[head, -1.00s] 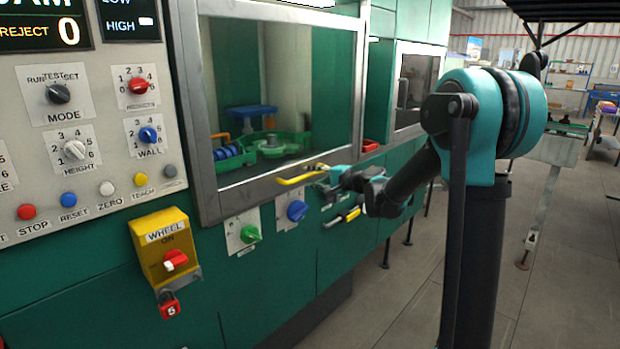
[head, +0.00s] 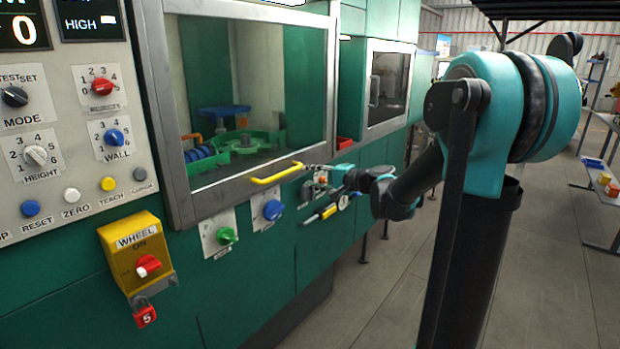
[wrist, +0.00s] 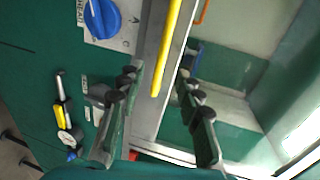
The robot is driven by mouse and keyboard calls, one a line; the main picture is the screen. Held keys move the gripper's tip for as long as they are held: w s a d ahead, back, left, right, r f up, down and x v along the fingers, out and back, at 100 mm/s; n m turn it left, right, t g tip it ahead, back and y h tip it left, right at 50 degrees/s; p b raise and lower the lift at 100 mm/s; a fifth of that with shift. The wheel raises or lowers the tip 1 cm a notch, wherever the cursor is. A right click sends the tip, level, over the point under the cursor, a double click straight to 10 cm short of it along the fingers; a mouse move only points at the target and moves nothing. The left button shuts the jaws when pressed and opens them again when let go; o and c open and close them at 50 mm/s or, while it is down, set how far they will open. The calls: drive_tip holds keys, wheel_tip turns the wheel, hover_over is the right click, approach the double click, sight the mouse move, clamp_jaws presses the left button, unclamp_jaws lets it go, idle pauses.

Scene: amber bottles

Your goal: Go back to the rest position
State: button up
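My gripper (head: 318,180) is at the end of my extended arm, in front of the green machine and close to the right end of the yellow door handle (head: 277,173). In the wrist view my gripper (wrist: 158,80) has its two dark fingers wide apart with nothing held between them. The yellow handle (wrist: 170,45) shows between and beyond the fingers there; I cannot tell the exact distance. No amber bottle shows in these frames.
The machine's framed window (head: 250,95) and control panel (head: 75,150) fill the left. A yellow wheel switch box (head: 137,250) with a red padlock (head: 144,313) juts out below. Green (head: 227,236) and blue (head: 272,210) knobs sit under the window. Open floor (head: 530,270) lies at the right.

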drive_tip(key=s+d+f+n+g+h, duration=0.1)
drive_tip(key=s+d+f+n+h, duration=0.1)
drive_tip(key=s+d+f+h, duration=0.2)
drive_tip(key=s+d+f+n+g+h, duration=0.2)
drive_tip(key=s+d+f, duration=0.7)
drive_tip(key=s, duration=0.7)
drive_tip(key=s+d+f+n+g+h, duration=0.2)
drive_tip(key=s+d+f+h, duration=0.4)
drive_tip(key=s+f, duration=0.5)
drive_tip(key=shift+d+f+n, duration=0.2)
drive_tip(key=shift+d+n, duration=0.1)
drive_tip(key=shift+n, duration=0.5)
drive_tip(key=shift+a, duration=0.1)
